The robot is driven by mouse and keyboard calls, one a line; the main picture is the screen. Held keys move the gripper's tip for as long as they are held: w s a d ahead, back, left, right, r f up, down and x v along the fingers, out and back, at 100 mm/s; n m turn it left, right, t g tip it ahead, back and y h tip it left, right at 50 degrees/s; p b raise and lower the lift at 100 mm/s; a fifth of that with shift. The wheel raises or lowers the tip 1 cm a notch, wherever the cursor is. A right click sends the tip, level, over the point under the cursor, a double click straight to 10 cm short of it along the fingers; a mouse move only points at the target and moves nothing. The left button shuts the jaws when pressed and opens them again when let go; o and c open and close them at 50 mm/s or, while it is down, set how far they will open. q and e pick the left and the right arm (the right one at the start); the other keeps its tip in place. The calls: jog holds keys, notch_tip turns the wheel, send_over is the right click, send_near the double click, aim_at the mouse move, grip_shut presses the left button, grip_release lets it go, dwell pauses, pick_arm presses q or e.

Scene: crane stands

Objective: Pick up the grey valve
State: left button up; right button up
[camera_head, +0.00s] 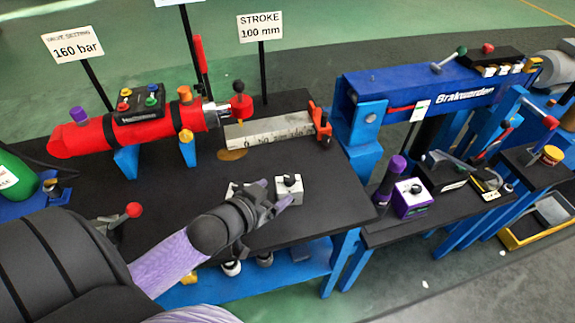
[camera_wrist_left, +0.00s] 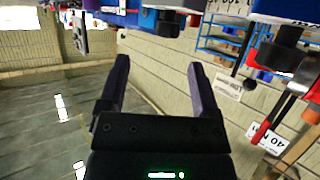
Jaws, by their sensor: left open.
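The grey valve, a small light-grey block with a black knob (camera_head: 290,189), stands on the black table top in the head view. My left gripper (camera_head: 278,191) reaches in from the lower left, right beside the valve. Its fingers are spread and overlap the valve's left and front side in the picture; I cannot tell whether they touch it. A second light block is partly hidden behind the gripper. In the left wrist view, the open fingers (camera_wrist_left: 158,72) have nothing between them. My right gripper is not in view.
A red cylinder (camera_head: 85,138) and a grey ruler bar (camera_head: 268,131) lie behind on the same table. A red-knobbed lever (camera_head: 133,210) stands near my left arm. A purple valve box (camera_head: 412,200) is on the lower table to the right. Bare table top lies right of the valve.

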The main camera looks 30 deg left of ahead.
aim_at(293, 176)
pick_arm(q)
jog(key=b+x, duration=0.1)
jog(key=x, duration=0.2)
jog(key=b+x, duration=0.2)
jog(key=x, duration=0.1)
jog(key=a+b+x, duration=0.1)
jog(key=x, duration=0.2)
jog(key=shift+w+f+b, duration=0.25)
jog(key=shift+f+b, duration=0.05)
jog(key=shift+b, duration=0.05)
jog(key=shift+w, duration=0.3)
jog(key=shift+r, duration=0.1)
jog(key=shift+c, duration=0.9)
grip_shut()
